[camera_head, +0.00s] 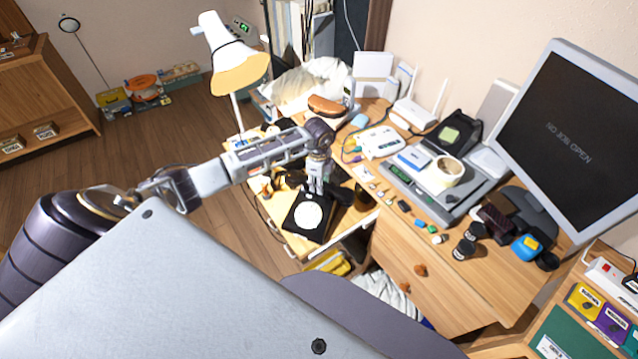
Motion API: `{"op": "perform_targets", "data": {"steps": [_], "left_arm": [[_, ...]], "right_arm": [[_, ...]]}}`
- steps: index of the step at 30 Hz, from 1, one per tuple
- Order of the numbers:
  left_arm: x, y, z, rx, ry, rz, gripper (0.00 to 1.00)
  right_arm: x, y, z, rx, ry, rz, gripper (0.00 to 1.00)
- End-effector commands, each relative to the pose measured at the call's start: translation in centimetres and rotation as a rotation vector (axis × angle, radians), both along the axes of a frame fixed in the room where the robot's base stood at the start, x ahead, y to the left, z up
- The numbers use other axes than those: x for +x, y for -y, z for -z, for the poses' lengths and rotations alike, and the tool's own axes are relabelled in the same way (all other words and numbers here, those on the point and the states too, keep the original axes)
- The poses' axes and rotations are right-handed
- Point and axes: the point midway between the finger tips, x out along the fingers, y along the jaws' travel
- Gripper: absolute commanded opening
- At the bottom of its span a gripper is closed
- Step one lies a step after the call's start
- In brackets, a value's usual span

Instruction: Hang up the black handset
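A black dial phone (306,229) with a round white dial sits near the front of the wooden desk, left of the drawers. My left arm reaches in from the left, and my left gripper (317,186) points down over the back of the phone. Dark shapes show on both sides of the gripper. They may be the black handset, but I cannot tell whether it is in the fingers or lying on the phone. The fingertips are too small and partly hidden to show whether they are open. My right gripper is not in view.
A white desk lamp (235,68) stands behind my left arm. Right of the phone are a grey device holding a tape roll (441,175), small coloured parts, dark jars (464,249) and a large monitor (570,140). A drawer with a round knob (420,270) is below.

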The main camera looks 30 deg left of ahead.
Motion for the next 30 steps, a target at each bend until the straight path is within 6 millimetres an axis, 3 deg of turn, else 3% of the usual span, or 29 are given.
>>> {"op": "perform_targets", "data": {"steps": [1, 6, 20, 30], "left_arm": [[0.0, 0.0, 0.0, 0.000, 0.001, 0.000, 0.33], [0.0, 0.0, 0.0, 0.000, 0.001, 0.000, 0.53], [0.0, 0.0, -0.4, 0.000, 0.001, 0.000, 0.53], [0.1, -0.1, -3.9, 0.000, 0.002, 0.000, 0.53]], "right_arm": [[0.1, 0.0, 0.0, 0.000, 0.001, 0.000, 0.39], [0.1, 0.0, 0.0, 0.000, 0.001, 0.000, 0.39], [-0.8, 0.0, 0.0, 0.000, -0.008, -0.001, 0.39], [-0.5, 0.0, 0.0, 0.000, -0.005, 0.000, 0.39]]}}
